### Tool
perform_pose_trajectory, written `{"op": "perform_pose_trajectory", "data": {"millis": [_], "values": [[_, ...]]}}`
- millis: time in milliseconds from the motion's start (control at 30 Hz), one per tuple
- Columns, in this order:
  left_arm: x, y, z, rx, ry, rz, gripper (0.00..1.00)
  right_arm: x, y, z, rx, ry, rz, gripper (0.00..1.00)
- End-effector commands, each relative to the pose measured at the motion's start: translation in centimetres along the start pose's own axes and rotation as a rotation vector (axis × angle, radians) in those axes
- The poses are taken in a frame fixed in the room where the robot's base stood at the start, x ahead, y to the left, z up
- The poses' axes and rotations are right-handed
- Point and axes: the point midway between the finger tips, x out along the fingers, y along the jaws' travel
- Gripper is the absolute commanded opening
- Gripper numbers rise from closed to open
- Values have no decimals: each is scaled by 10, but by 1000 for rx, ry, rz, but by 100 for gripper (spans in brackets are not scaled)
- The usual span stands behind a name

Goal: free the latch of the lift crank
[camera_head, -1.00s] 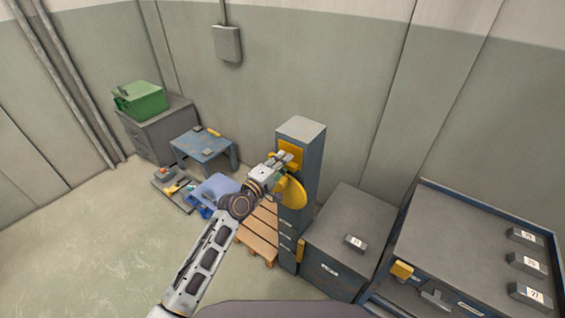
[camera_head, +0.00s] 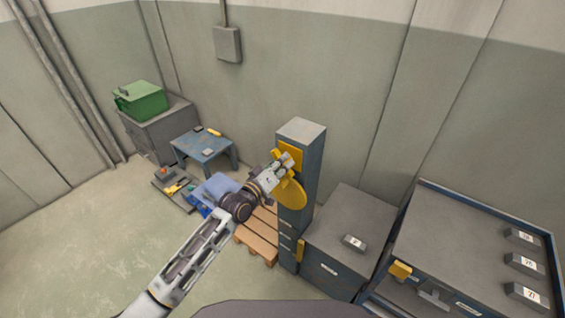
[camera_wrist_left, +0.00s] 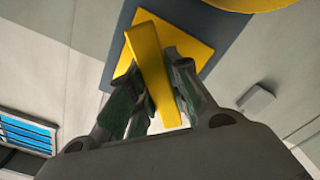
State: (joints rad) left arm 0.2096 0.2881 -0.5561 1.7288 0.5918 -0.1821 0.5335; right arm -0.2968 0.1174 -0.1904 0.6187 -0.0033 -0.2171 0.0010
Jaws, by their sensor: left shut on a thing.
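The lift column (camera_head: 302,140) is a tall dark blue post with a grey top. It carries a yellow plate (camera_head: 292,152) near the top and a round yellow crank disc (camera_head: 291,194) below that. My left gripper (camera_head: 283,162) is at the yellow plate, just above the disc. In the left wrist view my left gripper (camera_wrist_left: 150,95) is shut on a yellow latch lever (camera_wrist_left: 148,58), which stands out in front of the yellow plate (camera_wrist_left: 190,45). Part of the disc (camera_wrist_left: 240,3) shows at that view's top edge. My right gripper is not in view.
A grey cabinet (camera_head: 345,238) stands right of the column, and a workbench (camera_head: 470,240) with small numbered blocks is further right. A wooden pallet (camera_head: 258,238) lies left of the column's foot. A blue table (camera_head: 203,147) and a green box (camera_head: 142,99) on a cabinet stand at the left.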

Motion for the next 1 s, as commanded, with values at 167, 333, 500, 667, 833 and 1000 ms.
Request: {"op": "perform_pose_trajectory", "data": {"millis": [167,333,500,667,833,1000], "values": [[0,0,1,169,-5,-2,0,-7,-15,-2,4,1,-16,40],[0,0,1,330,-5,-2,0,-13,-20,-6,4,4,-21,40],[0,0,1,485,-5,-2,0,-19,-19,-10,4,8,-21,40],[0,-1,1,611,-5,-2,0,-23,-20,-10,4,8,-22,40],[0,-1,2,706,-6,-2,0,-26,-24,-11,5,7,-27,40],[0,-1,2,759,-6,-2,0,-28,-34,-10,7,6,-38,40]]}}
